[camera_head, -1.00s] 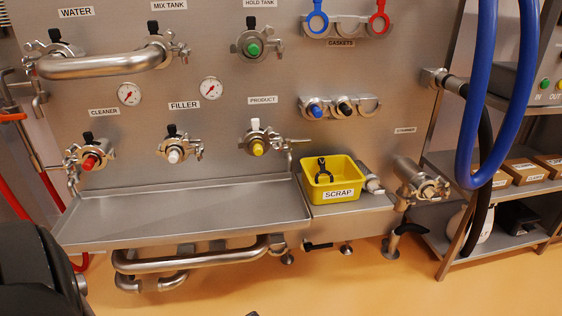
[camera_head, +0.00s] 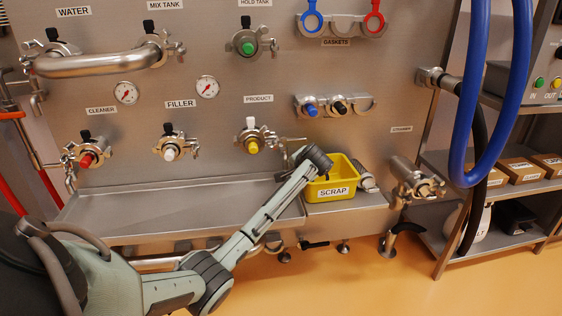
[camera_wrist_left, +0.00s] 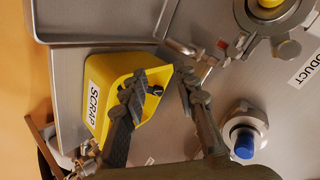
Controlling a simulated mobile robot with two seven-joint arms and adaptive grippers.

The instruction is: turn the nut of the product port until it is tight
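The product port (camera_head: 253,140) is on the steel panel under its PRODUCT label, with a yellow plug and a white-topped knob. Its clamp nut and bolt (camera_head: 291,139) stick out to the right. In the left wrist view, the port (camera_wrist_left: 275,18) is at the top right and the nut end (camera_wrist_left: 180,47) at upper middle. My left gripper (camera_wrist_left: 163,80) is open and empty there, its two dark fingers apart, with the nut beyond the fingertips. In the head view, my left wrist stands just below and right of the nut and hides most of the gripper. My right gripper is not in view.
The yellow SCRAP bin (camera_head: 345,188), holding a dark object in the wrist view, stands close below the nut. A drip tray (camera_head: 130,208) lies below the ports. Blue hoses (camera_head: 472,110) hang right.

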